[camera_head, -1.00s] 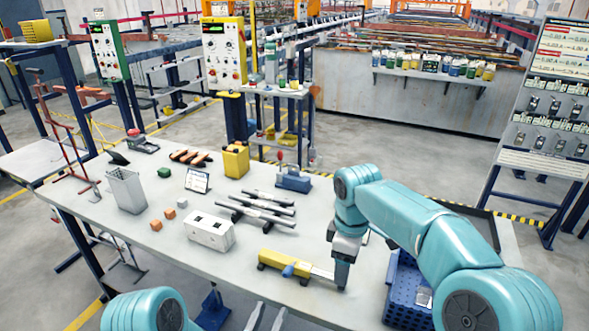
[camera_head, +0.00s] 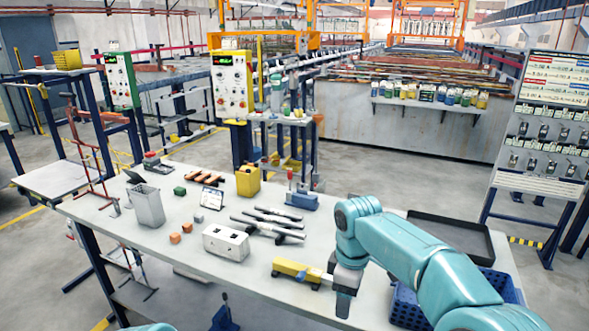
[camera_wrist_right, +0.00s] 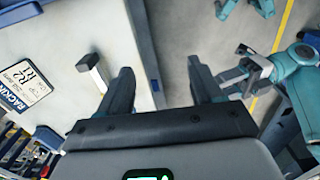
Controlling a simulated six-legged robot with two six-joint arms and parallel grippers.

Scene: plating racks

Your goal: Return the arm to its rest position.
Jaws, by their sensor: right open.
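My right arm (camera_head: 430,262) reaches in from the lower right of the head view, bent, with its wrist pointing down. My right gripper (camera_head: 343,308) is at the table's near side, just right of a yellow-handled tool (camera_head: 297,270); I cannot tell whether they touch. In the right wrist view the gripper's dark fingers (camera_wrist_right: 160,88) stand wide apart with nothing between them. The table edge and grey floor show beyond them. Of my left arm only a teal sliver (camera_head: 150,327) shows at the bottom of the head view; its gripper is out of that view.
The table (camera_head: 175,240) holds a white box (camera_head: 226,242), dark bars (camera_head: 268,225), a grey bin (camera_head: 148,206) and a yellow block (camera_head: 248,180). A blue crate (camera_head: 408,300) is beside my right arm. A black tray (camera_head: 450,234) lies behind it. A label sign (camera_wrist_right: 22,86) shows in the wrist view.

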